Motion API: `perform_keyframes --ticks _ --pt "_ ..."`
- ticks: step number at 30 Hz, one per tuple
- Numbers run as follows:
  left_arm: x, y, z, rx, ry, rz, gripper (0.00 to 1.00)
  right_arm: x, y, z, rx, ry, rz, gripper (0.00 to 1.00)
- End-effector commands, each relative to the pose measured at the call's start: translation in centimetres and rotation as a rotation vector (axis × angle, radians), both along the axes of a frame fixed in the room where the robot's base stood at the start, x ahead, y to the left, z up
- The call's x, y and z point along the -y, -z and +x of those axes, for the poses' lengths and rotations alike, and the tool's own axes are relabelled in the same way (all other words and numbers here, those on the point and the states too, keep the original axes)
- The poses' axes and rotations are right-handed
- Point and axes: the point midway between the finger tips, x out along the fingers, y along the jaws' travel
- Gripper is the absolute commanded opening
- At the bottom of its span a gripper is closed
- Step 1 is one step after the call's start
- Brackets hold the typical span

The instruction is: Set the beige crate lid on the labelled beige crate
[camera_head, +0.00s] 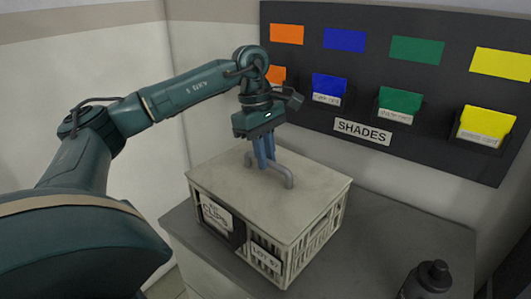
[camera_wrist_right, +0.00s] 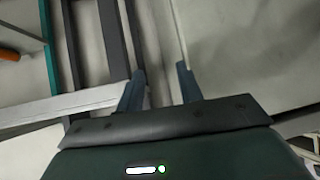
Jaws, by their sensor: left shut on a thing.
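The beige crate lid (camera_head: 240,192) lies flat on top of the labelled beige crate (camera_head: 297,252). I cannot tell whether its edges are fully seated. A grey bar handle (camera_head: 284,174) stands up from the lid's middle. My left gripper (camera_head: 264,165) reaches down from above and is shut on the lid's handle. The crate's slotted sides show below the lid, with labels on its front. In the right wrist view my right gripper (camera_wrist_right: 160,82) has its two fingers apart with nothing between them. The lid and crate cannot be made out in that view.
The crate stands on a grey table (camera_head: 405,240). A dark bottle (camera_head: 427,280) is at the table's front right. A dark wall board (camera_head: 385,70) with coloured cards and a SHADES sign stands behind. The table right of the crate is mostly clear.

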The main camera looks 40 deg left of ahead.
Motion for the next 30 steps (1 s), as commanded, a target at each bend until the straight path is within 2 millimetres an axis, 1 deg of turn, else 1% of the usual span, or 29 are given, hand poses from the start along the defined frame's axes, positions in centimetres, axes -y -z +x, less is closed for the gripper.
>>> perform_keyframes --ticks 1,2,3,9,12,20,23,27,28,30 --pt "0.0 0.4 0.0 0.001 0.0 0.0 0.0 -0.2 1.6 0.1 0.001 0.0 0.003 0.36" --pt "0.0 0.4 0.0 0.001 0.0 0.0 0.0 -0.2 1.6 0.1 0.001 0.001 0.003 0.36" --pt "0.0 0.4 0.0 0.001 0.0 0.0 0.16 -0.2 1.6 0.1 0.001 0.001 0.003 0.36" --pt "0.0 0.4 0.0 0.001 0.0 0.0 0.33 -0.3 1.6 0.1 0.001 0.001 0.005 0.36" --pt "0.0 0.4 0.0 0.0 0.0 0.0 0.39 -0.3 1.6 0.1 0.001 0.001 0.005 0.36" --pt "0.0 0.5 0.0 -0.001 0.0 0.0 0.39 -0.4 1.4 0.2 0.004 -0.001 0.008 0.36" --pt "0.0 0.5 0.0 -0.001 0.0 0.0 0.39 -0.7 0.7 0.3 0.019 -0.008 0.015 0.36" --pt "0.0 0.3 0.0 0.0 0.0 0.0 0.39 -1.6 -1.7 0.8 0.064 -0.03 0.036 0.36" --pt "-0.2 -0.7 0.1 0.005 0.0 -0.001 0.39 -1.5 -1.3 0.7 0.058 -0.028 0.034 0.36" --pt "-0.5 -2.5 0.1 0.006 0.0 -0.003 0.39 -1.4 -1.3 0.7 0.059 -0.029 0.032 0.36"
